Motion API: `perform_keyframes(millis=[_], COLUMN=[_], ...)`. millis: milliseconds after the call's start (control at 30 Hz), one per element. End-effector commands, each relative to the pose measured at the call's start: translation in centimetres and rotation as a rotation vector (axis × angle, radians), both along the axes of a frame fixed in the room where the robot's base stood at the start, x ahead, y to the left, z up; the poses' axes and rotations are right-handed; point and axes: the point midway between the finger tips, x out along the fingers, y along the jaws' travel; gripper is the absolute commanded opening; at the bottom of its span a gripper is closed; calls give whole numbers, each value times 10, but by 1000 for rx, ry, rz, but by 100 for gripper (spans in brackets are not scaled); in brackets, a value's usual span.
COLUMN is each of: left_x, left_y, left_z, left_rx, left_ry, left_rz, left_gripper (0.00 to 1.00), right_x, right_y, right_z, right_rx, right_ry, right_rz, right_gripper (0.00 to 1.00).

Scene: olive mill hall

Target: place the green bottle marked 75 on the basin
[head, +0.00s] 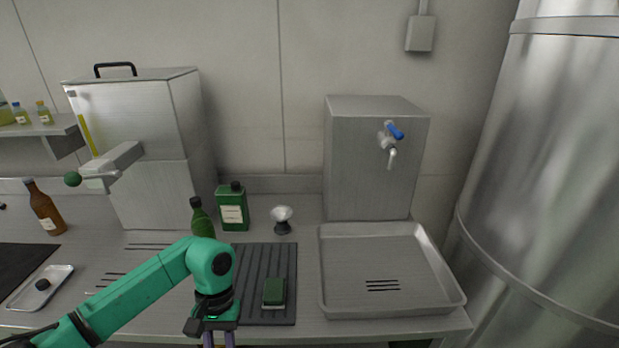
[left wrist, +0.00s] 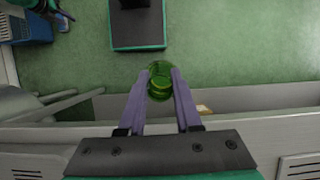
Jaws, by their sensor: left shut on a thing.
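My left gripper (left wrist: 160,88) is shut on a green glass bottle (left wrist: 159,82), seen nearly end-on between the fingertips in the left wrist view. No marking on it can be read. In the head view my left gripper (head: 219,342) points down at the bottom edge of the picture, by the counter's front edge, and the bottle in it is out of frame. The basin (head: 370,257) is a shallow, empty steel tray with a slotted bottom, on the counter at the right, under a blue-handled tap. My right gripper is not in view.
A dark green bottle (head: 201,219), a green can (head: 232,208) and a white brush (head: 282,218) stand at the back. A green sponge (head: 275,292) lies on the black ribbed mat (head: 266,262). A brown bottle (head: 44,210) is at left. The steel tap box (head: 368,160) rises behind the basin.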

Motion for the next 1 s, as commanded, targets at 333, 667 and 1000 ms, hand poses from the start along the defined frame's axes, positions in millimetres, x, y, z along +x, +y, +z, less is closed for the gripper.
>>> perform_keyframes(millis=[333,667,1000], left_x=[0,0,-1], left_y=[-4,-4,-3], left_z=[-3,-2,-38], left_rx=[-1,-1,-2], left_ry=[-4,-5,0], left_rz=[-47,-47,-35], left_gripper=[0,0,0], right_x=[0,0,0], right_y=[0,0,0], right_z=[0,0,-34], right_rx=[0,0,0], right_ry=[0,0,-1], right_rz=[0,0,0], right_gripper=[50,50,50])
